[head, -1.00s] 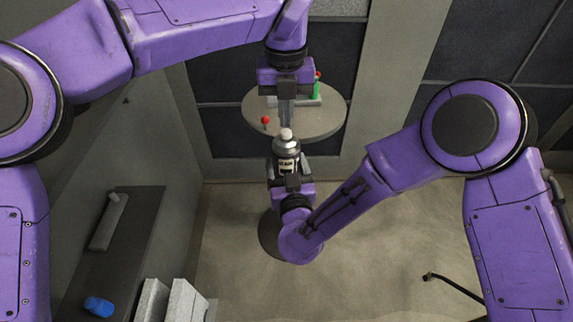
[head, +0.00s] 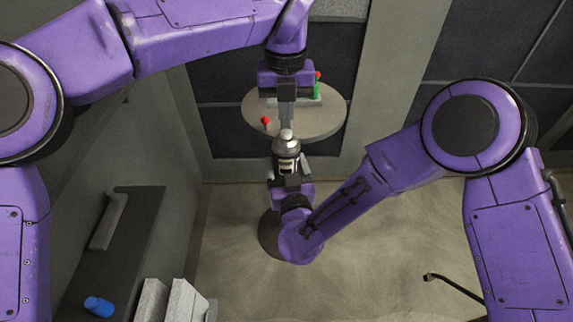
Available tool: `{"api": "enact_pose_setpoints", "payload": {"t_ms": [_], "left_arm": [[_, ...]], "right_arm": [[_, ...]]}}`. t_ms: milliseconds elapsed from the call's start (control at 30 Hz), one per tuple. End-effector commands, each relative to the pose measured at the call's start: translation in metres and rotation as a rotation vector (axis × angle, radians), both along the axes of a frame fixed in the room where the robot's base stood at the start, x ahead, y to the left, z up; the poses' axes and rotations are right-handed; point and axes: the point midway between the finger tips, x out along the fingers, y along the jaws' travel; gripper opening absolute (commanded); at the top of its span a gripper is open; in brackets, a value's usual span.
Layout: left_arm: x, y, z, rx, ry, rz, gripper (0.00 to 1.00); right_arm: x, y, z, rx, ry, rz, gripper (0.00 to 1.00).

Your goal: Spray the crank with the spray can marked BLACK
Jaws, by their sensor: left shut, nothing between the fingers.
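The spray can (head: 287,147), dark with a pale nozzle on top and a pale label too small to read, is upright in my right gripper (head: 288,170), just in front of the round table. The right fingers lie at both sides of the can. My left gripper (head: 286,117) points down just behind the nozzle, shut and empty. I cannot tell whether it touches the can. On the table are a red knob on a short stem (head: 265,121) and a green upright with a red top (head: 317,88) by a grey bar. They look like crank parts, partly hidden by my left gripper.
The round grey table (head: 325,122) stands by the back wall. A dark shelf (head: 125,240) at left carries a blue object (head: 98,306) and a grey bar (head: 108,222). Pale blocks (head: 168,302) stand at the lower left. The floor (head: 385,240) is mostly clear; a black hose (head: 453,285) lies at right.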

Motion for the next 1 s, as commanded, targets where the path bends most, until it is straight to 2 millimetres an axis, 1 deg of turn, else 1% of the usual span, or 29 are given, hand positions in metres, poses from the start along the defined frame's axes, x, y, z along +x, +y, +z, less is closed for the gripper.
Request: {"api": "enact_pose_setpoints", "payload": {"t_ms": [567, 1000], "left_arm": [[0.0, 0.0, -0.017, 0.0, 0.002, 0.0, 0.0], [0.0, 0.0, -0.017, 0.001, 0.002, 0.0, 0.0]], "right_arm": [[0.0, 0.0, 0.001, 0.001, -0.002, 0.0, 0.37], [0.001, 0.0, 0.002, 0.003, -0.005, 0.0, 0.37]]}}
